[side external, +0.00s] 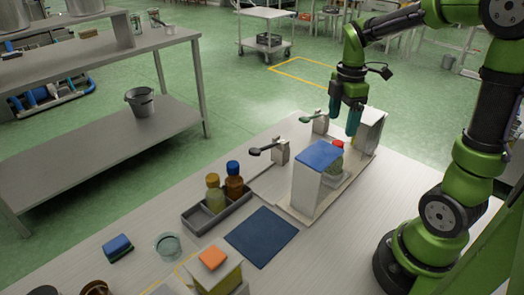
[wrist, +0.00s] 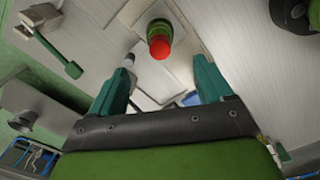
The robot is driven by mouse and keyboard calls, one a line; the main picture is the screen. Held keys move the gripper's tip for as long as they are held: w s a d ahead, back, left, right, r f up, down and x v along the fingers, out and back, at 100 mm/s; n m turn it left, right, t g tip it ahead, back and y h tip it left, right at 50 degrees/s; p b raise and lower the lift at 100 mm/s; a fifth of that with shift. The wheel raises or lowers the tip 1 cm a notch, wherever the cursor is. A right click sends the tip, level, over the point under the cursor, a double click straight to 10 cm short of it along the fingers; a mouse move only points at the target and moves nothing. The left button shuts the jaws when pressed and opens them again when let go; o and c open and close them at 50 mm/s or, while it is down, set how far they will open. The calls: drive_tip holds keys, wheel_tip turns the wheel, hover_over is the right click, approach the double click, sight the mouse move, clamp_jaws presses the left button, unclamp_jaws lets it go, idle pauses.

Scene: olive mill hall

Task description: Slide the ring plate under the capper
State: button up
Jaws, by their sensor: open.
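My gripper (side external: 344,118) is open and empty, its two teal fingers pointing down above the pale base board (side external: 298,214). In the wrist view the fingers (wrist: 160,82) stand apart. A green bottle with a red cap (side external: 337,146) stands upright on the board between a blue-topped white block (side external: 306,187) and a grey-white block (side external: 371,131). The red cap (wrist: 160,47) shows just beyond the fingers, not touching them. A pale plate lies around the bottle's foot, partly hidden; I cannot tell for certain that it is the ring plate, nor which block is the capper.
A black-knobbed lever (side external: 262,151) and a green-handled lever (side external: 309,119) stand along the board's left side. A grey tray (side external: 217,215) holds two capped bottles. A dark blue mat (side external: 262,236) lies flat nearby. The table at the right front is bare.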

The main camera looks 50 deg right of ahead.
idle(0.4)
drive_tip(key=shift+s+d, duration=0.1)
drive_tip(key=shift+d, duration=0.05)
drive_tip(key=shift+c, duration=1.3)
drive_tip(key=shift+w+d+f, duration=0.45)
drive_tip(key=shift+w+d, duration=0.15)
drive_tip(key=shift+c, duration=1.3)
drive_tip(key=w+a+r+n, duration=0.2)
drive_tip(key=w+n, duration=0.7)
drive_tip(key=n, duration=0.2)
drive_tip(key=f, duration=1.6)
drive_tip(key=shift+s+d+f, duration=0.25)
clamp_jaws()
